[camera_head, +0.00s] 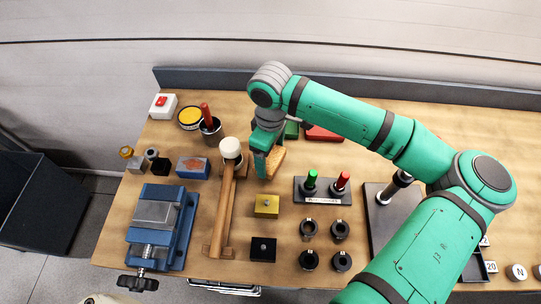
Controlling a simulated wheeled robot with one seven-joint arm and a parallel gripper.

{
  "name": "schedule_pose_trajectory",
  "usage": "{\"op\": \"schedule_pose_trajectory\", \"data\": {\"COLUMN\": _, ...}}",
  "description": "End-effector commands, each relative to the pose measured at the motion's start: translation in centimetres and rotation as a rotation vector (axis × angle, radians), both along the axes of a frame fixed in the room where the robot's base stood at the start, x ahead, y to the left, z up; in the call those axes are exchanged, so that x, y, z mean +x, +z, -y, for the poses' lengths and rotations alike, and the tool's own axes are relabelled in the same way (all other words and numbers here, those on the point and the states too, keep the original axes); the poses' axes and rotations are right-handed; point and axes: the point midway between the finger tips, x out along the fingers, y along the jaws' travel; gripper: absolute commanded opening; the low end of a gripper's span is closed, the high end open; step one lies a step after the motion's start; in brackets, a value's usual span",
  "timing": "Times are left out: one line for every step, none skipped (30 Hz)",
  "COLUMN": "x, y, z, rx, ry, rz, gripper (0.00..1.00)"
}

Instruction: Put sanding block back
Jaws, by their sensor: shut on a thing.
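My gripper (263,158), at the end of my green arm, is over the middle of the wooden bench. It is shut on a tan-orange block, which I take to be the sanding block (276,160). The block is tilted and partly hidden by the gripper. I cannot tell whether it touches the bench. A mallet with a white head (231,148) lies just left of the gripper. A blue block with a reddish top (193,168) lies further left.
A yellow block (266,206) and a black block (263,249) sit in front of the gripper. A dark stand with green and red handles (322,197) is to the right. A blue vise (160,225) is at front left. Red and green items lie behind, partly hidden.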

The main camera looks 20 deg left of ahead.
Motion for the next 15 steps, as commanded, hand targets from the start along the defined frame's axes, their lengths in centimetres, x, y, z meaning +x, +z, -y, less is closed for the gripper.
{"op": "schedule_pose_trajectory", "data": {"x": -0.03, "y": -0.64, "z": 0.06, "rx": -0.001, "ry": 0.0, "rz": -0.001, "gripper": 0.56}}
{"op": "schedule_pose_trajectory", "data": {"x": -0.02, "y": -0.88, "z": 0.04, "rx": 0.0, "ry": 0.0, "rz": -0.001, "gripper": 0.56}}
{"op": "schedule_pose_trajectory", "data": {"x": -0.01, "y": -1.08, "z": 0.03, "rx": 0.0, "ry": 0.0, "rz": 0.0, "gripper": 0.56}}
{"op": "schedule_pose_trajectory", "data": {"x": -0.01, "y": -1.14, "z": 0.02, "rx": 0.0, "ry": 0.0, "rz": 0.0, "gripper": 0.56}}
{"op": "schedule_pose_trajectory", "data": {"x": -0.01, "y": -1.16, "z": 0.02, "rx": 0.0, "ry": 0.0, "rz": 0.0, "gripper": 0.56}}
{"op": "schedule_pose_trajectory", "data": {"x": -0.01, "y": -1.13, "z": 0.02, "rx": 0.001, "ry": 0.0, "rz": 0.0, "gripper": 0.56}}
{"op": "schedule_pose_trajectory", "data": {"x": -0.01, "y": -1.13, "z": 0.02, "rx": 0.001, "ry": 0.0, "rz": 0.0, "gripper": 0.56}}
{"op": "schedule_pose_trajectory", "data": {"x": -0.02, "y": -1.12, "z": 0.02, "rx": 0.001, "ry": 0.0, "rz": 0.0, "gripper": 0.56}}
{"op": "schedule_pose_trajectory", "data": {"x": -0.02, "y": -1.12, "z": 0.01, "rx": 0.0, "ry": 0.0, "rz": 0.0, "gripper": 0.56}}
{"op": "schedule_pose_trajectory", "data": {"x": -0.03, "y": -1.13, "z": 0.01, "rx": 0.001, "ry": 0.0, "rz": 0.0, "gripper": 0.56}}
{"op": "schedule_pose_trajectory", "data": {"x": -0.03, "y": -1.17, "z": 0.01, "rx": 0.001, "ry": 0.0, "rz": 0.0, "gripper": 0.56}}
{"op": "schedule_pose_trajectory", "data": {"x": -0.04, "y": -1.27, "z": 0.0, "rx": 0.001, "ry": 0.0, "rz": 0.0, "gripper": 0.56}}
{"op": "schedule_pose_trajectory", "data": {"x": -0.04, "y": -1.35, "z": 0.0, "rx": 0.001, "ry": 0.0, "rz": 0.0, "gripper": 0.56}}
{"op": "schedule_pose_trajectory", "data": {"x": -0.03, "y": -1.44, "z": 0.01, "rx": 0.001, "ry": 0.0, "rz": 0.0, "gripper": 0.56}}
{"op": "schedule_pose_trajectory", "data": {"x": -0.03, "y": -1.55, "z": 0.01, "rx": 0.001, "ry": 0.0, "rz": 0.0, "gripper": 0.56}}
